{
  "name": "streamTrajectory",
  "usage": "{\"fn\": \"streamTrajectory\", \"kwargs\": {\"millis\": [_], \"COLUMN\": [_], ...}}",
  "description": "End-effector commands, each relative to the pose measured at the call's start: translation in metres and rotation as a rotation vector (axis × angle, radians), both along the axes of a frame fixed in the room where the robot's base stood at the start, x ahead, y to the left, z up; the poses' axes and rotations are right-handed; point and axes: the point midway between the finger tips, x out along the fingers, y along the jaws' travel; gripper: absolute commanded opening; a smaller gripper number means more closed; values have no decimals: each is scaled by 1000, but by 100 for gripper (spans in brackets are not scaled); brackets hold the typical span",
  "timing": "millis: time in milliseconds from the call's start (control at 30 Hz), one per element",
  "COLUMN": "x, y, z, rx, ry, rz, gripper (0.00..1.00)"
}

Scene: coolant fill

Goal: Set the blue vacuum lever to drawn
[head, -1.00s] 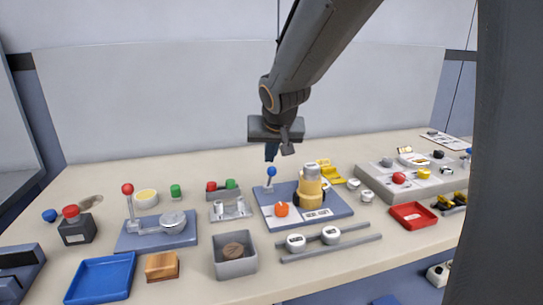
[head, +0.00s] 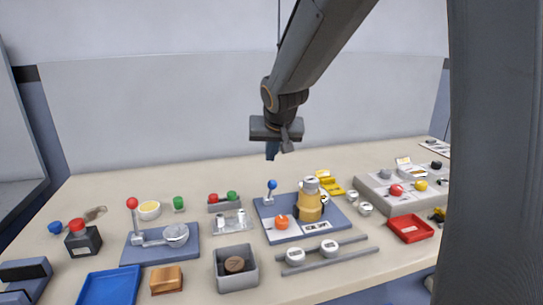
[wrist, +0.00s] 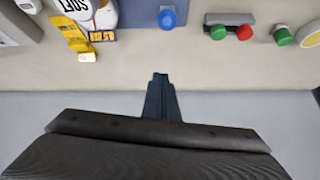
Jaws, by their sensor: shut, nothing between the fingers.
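The blue vacuum lever (head: 271,186) is a short stalk with a round blue knob. It stands upright at the back left corner of a blue base plate (head: 334,224). In the wrist view the blue knob (wrist: 168,18) is near the top centre, beyond my fingertips. My gripper (head: 271,153) hangs above and behind the lever, apart from it. In the wrist view my gripper (wrist: 160,77) is shut with nothing between the fingers. The lever's base is partly hidden under the knob in the wrist view.
A yellow canister (head: 309,207) and an orange knob (head: 281,222) are on the same plate. A red-knobbed lever (head: 132,204) stands left. A rack with red and green caps (head: 223,202) is just left of the blue lever. The bench strip behind it is clear.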

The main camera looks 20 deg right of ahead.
Motion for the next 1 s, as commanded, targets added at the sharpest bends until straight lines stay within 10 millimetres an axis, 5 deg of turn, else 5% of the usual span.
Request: {"fn": "streamTrajectory", "kwargs": {"millis": [600,1000], "x": [-88,-99], "y": [5,5], "z": [15,16], "rx": [-1,0], "ry": [-1,0], "rz": [-1,-1], "gripper": [0,0]}}
